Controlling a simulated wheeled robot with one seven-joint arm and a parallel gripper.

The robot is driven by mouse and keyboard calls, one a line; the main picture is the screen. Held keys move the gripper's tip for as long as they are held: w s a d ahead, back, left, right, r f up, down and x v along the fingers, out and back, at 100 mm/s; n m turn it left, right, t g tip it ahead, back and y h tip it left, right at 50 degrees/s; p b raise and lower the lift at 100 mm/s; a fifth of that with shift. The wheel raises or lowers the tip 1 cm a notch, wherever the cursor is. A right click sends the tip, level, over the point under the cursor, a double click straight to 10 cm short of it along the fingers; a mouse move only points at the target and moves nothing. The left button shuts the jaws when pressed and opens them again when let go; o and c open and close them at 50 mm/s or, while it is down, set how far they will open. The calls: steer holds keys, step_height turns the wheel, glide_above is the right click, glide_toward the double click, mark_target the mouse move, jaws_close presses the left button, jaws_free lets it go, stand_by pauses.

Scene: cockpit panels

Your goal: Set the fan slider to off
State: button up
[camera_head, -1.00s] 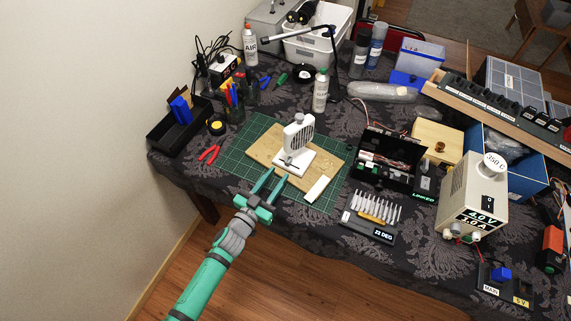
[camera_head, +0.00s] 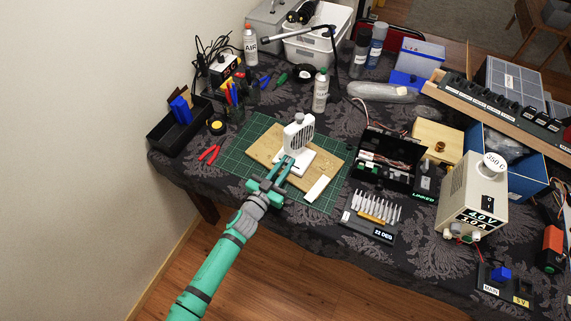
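A small white desk fan (camera_head: 299,134) stands upright on a wooden board (camera_head: 262,148) on the green cutting mat. Its white base (camera_head: 303,163) reaches toward the front. My gripper (camera_head: 286,160) comes in from the lower left, with its two teal fingers over the front left part of that base. The slider is too small to make out now; the fingertips cover the area where a dark mark showed on the base. Touching or apart cannot be told.
A black open case (camera_head: 388,160) and a bit set (camera_head: 370,215) are to the right. Red pliers (camera_head: 209,154) lie left of the green mat (camera_head: 234,162).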

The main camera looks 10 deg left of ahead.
mark_target(277, 160)
jaws_close()
steer(key=shift+w+a, duration=0.25)
steer(key=shift+a, duration=0.55)
steer(key=shift+w+a, duration=0.25)
steer(key=shift+a, duration=0.55)
steer(key=o, duration=0.7)
jaws_free()
steer(key=shift+c, duration=0.2)
steer(key=shift+s, duration=0.1)
steer(key=v, duration=0.9)
steer(key=shift+v, duration=0.85)
